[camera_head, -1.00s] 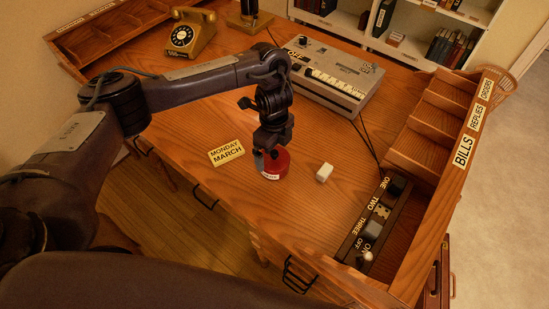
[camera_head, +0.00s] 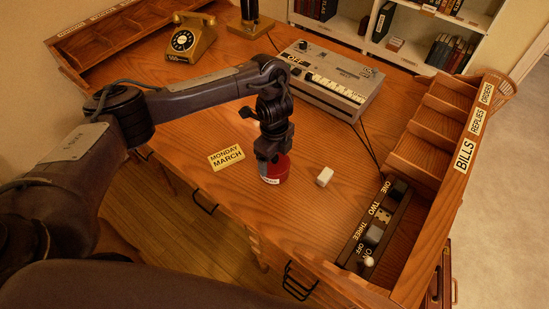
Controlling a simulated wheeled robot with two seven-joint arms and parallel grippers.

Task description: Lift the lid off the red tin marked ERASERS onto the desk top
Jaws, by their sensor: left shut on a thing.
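The red tin (camera_head: 277,176) stands upright on the desk top (camera_head: 240,205), near its front edge, with a small pale label on its front that is too small to read. My left gripper (camera_head: 271,158) is right over the tin, pointing down, and is shut on the lid at the tin's top. The fingers and wrist hide most of the lid. I see no gap between lid and tin. My right gripper is not in view.
A white block (camera_head: 324,177) lies right of the tin and a MONDAY MARCH sign (camera_head: 227,158) left of it. A switch box (camera_head: 374,232), a wooden rack (camera_head: 437,135), a grey keyed machine (camera_head: 333,79) and a telephone (camera_head: 189,40) stand farther off. Bare desk lies around the tin.

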